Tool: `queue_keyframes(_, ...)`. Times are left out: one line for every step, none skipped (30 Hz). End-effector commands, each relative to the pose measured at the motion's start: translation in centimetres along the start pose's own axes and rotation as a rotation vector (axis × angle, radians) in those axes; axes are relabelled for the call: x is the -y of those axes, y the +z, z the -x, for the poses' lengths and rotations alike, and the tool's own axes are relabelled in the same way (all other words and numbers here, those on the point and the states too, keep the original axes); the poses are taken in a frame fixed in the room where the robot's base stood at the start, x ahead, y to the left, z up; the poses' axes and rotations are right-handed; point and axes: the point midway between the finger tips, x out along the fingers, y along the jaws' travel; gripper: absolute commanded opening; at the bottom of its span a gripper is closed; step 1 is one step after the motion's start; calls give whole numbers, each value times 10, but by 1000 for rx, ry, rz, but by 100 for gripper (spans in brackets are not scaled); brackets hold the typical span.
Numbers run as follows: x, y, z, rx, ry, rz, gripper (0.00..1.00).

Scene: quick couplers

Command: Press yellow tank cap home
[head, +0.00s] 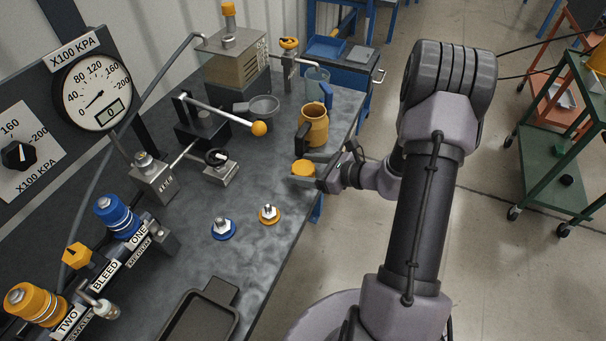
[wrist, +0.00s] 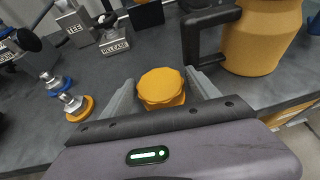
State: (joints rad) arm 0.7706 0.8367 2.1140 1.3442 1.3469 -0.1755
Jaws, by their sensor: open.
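A yellow cap with a knurled rim (head: 303,167) is near the right edge of the bench. In the wrist view the yellow cap (wrist: 161,86) sits between the two grey fingers of my gripper (wrist: 163,95). In the head view my gripper (head: 306,178) is at the cap, low over the bench edge. The fingers are spread on either side of the cap, and I cannot tell whether either touches it. What lies under the cap is hidden.
A yellow jug (head: 314,128) with a dark handle stands close behind the cap. A release valve (head: 220,170) and a lever with a yellow ball (head: 258,128) are to the left. Blue (head: 223,231) and yellow (head: 269,215) ringed fittings stand nearer, with clear bench around them.

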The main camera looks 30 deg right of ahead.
Motion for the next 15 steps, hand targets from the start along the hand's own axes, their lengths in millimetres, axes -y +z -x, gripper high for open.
queue_keyframes(0, 0, 0, 0, 0, 0, 70)
queue_keyframes(0, 1, 0, 0, -1, 0, 70)
queue_keyframes(0, 1, 0, 0, -1, 0, 70)
queue_keyframes(0, 1, 0, 0, -1, 0, 70)
queue_keyframes(0, 1, 0, 0, -1, 0, 70)
queue_keyframes(0, 1, 1, 0, 0, 0, 62)
queue_keyframes(0, 1, 1, 0, 0, 0, 56)
queue_keyframes(0, 1, 1, 0, 0, 0, 50)
queue_keyframes(0, 1, 1, 0, 0, 0, 42)
queue_keyframes(0, 1, 1, 0, 0, 0, 36)
queue_keyframes(0, 1, 1, 0, 0, 0, 31)
queue_keyframes(0, 1, 1, 0, 0, 0, 23)
queue_keyframes(0, 1, 1, 0, 0, 0, 19)
queue_keyframes(0, 1, 1, 0, 0, 0, 19)
queue_keyframes(0, 1, 1, 0, 0, 0, 19)
